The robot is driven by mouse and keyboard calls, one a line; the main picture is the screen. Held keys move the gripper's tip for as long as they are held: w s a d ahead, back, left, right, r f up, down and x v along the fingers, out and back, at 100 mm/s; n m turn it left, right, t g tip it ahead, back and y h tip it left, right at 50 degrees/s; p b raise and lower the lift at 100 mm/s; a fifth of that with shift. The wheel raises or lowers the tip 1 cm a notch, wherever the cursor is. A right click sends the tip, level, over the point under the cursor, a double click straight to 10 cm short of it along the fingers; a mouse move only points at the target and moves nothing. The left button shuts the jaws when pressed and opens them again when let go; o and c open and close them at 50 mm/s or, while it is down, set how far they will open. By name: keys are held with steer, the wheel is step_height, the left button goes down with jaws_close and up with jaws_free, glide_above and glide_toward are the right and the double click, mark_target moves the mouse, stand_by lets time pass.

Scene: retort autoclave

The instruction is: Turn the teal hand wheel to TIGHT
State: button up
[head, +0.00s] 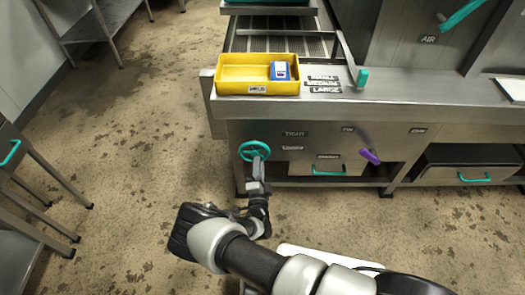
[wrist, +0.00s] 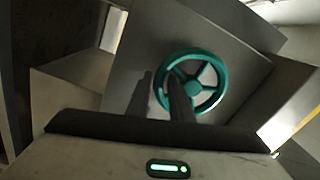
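The teal hand wheel (head: 246,158) is on the steel cabinet front, below the counter's left part. Labels reading TIGHT (head: 294,134) and, less clearly, LOOSE (head: 293,148) are to its right. My gripper (head: 257,166) is at the wheel's lower side in the head view. In the wrist view the wheel (wrist: 213,98) is right of centre. The two dark fingers of my gripper (wrist: 160,92) stand apart, with the wheel's left rim showing between them. One finger overlaps the wheel; the other is left of it. I cannot tell whether they touch it.
A yellow bin (head: 235,87) with a blue and white box (head: 280,70) stands on the counter. A purple handle (head: 370,156) and a teal drawer handle (head: 330,173) are right of the wheel. Metal racks stand at the left. The floor between is clear.

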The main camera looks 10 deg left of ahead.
mark_target(247, 160)
steer(key=shift+w+a, duration=0.15)
steer(key=shift+w, duration=0.45)
jaws_close()
steer(key=shift+a, duration=0.1)
steer(key=m, duration=0.1)
steer(key=a+m, duration=0.1)
steer(key=m, duration=0.2)
steer(key=shift+s+a+f+m+b, duration=0.15)
steer(key=shift+s+a+m+b, duration=0.1)
steer(key=shift+a+m+b, duration=0.1)
steer(key=m, duration=0.2)
steer(key=a+m, duration=0.1)
steer(key=m, duration=0.1)
steer(key=a+r+m, duration=0.1)
steer(key=m, duration=0.1)
steer(key=shift+s+a+h+p, duration=0.1)
steer(key=shift+s+h+p, duration=0.2)
steer(key=shift+p, duration=0.1)
